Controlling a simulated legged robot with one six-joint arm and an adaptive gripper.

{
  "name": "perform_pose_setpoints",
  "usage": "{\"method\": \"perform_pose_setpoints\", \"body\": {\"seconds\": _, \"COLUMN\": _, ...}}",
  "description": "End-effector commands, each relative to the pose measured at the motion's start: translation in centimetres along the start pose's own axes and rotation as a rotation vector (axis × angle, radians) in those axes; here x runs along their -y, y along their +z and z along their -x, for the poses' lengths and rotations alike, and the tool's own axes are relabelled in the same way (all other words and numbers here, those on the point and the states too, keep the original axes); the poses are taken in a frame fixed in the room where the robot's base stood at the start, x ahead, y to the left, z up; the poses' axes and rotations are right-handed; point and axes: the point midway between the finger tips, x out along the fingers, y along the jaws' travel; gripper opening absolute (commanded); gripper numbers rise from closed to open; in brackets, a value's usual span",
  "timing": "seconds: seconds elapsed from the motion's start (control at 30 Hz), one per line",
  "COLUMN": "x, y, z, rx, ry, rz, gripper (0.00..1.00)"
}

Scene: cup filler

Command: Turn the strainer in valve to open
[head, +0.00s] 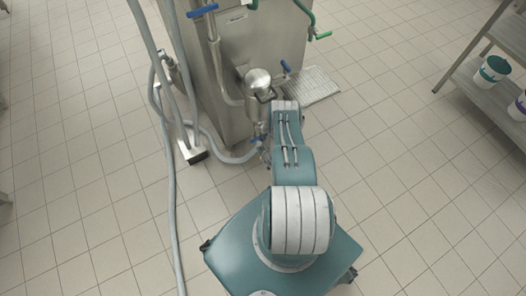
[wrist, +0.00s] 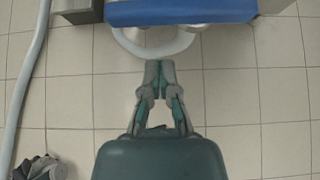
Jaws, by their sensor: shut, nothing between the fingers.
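A blue valve handle (wrist: 185,13) spans the top of the wrist view, close to the camera. I cannot tell for certain which handle in the head view it is. My gripper (wrist: 160,66) points toward it with its fingertips together and nothing between them. The tips appear below the handle in the picture, apart from it. In the head view the steel strainer housing (head: 258,83) stands in front of the machine, beside my arm. Blue handles show at the upper left (head: 202,10) and right of the strainer (head: 286,67). My gripper is not clearly visible in the head view.
The steel machine (head: 265,40) stands behind the strainer. A grey hose (head: 172,215) runs down the left floor, and a pale hose (wrist: 145,48) curves just beyond the fingertips. A floor grate (head: 312,87) lies to the right. A shelf (head: 478,85) holds buckets. Open tiled floor lies between.

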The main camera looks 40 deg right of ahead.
Motion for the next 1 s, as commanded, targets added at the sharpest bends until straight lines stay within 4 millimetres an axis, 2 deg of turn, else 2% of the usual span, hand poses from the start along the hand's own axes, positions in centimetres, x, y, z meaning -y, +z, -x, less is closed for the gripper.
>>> {"method": "perform_pose_setpoints", "body": {"seconds": 0.4, "x": -0.1, "y": 0.1, "z": -3.1, "rx": 0.001, "ry": 0.001, "rz": 0.001, "gripper": 0.00}}
{"method": "perform_pose_setpoints", "body": {"seconds": 0.8, "x": 0.0, "y": 2.7, "z": -1.0, "rx": 0.000, "ry": 0.000, "rz": 0.001, "gripper": 0.00}}
{"method": "perform_pose_setpoints", "body": {"seconds": 1.0, "x": 0.0, "y": 3.2, "z": -0.5, "rx": 0.001, "ry": 0.001, "rz": 0.000, "gripper": 0.00}}
